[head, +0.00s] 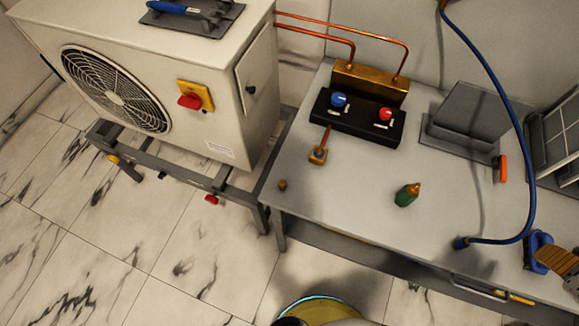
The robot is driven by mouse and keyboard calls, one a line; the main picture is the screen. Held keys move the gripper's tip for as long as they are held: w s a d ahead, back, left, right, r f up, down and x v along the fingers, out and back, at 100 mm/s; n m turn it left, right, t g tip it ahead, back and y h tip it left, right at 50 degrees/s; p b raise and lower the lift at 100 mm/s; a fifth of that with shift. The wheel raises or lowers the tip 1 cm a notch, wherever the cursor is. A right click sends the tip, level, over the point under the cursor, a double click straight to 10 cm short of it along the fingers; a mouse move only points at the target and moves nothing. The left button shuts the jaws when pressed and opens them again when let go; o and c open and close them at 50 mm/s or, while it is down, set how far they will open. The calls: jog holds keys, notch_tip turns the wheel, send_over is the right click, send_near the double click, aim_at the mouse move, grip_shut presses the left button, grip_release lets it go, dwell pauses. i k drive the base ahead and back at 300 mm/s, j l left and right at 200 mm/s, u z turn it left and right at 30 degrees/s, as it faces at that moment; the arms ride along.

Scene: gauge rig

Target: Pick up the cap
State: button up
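A small brass piece, which looks like the cap (282,185), stands on the grey bench top near its left front corner. It is small in the head view, and its details are hard to make out. Bare bench surface surrounds it, and nothing touches it.
A black block with blue and red knobs (352,122) stands farther back. A green brass-tipped object (407,195) and blue hose (527,160) are to the right. The outdoor unit (214,123) stands left.

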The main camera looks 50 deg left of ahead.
aim_at(282, 183)
jog(key=u, duration=0.4)
jog(key=j+u, duration=0.1)
jog(key=u, duration=0.3)
jog(key=k+j+u, duration=0.1)
jog(key=u, duration=0.7)
jog(key=j+u, duration=0.15)
jog(key=u, duration=0.25)
jog(key=k+l, duration=0.1)
jog(key=l, duration=0.45)
jog(key=k, duration=0.05)
